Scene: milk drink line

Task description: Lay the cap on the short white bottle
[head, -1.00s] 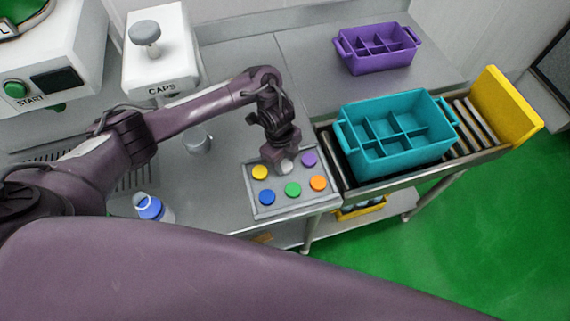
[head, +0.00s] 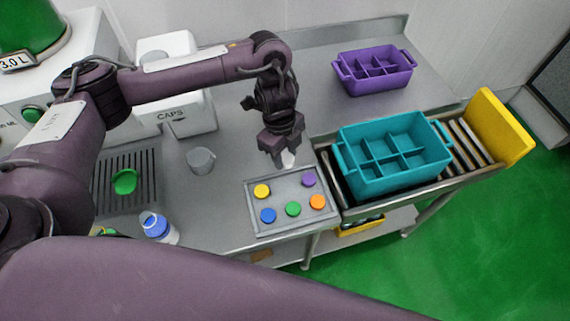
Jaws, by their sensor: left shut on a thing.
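My left gripper (head: 283,155) is shut on a small white cap (head: 289,159). It holds the cap above the back edge of the grey cap tray (head: 250,217), whose back middle place shows no cap. A short bottle (head: 158,227) with a white body and blue band stands on the counter at the lower left, well apart from the gripper. Its top looks pale, and I cannot tell its mouth clearly. My right gripper is out of view.
The tray holds yellow, purple, blue, green and orange caps. A grey cylinder (head: 201,160) stands between bottle and gripper. A green object (head: 124,182) lies on the drain grate. A teal crate (head: 392,157) sits on the rollers; a purple crate (head: 376,70) is behind.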

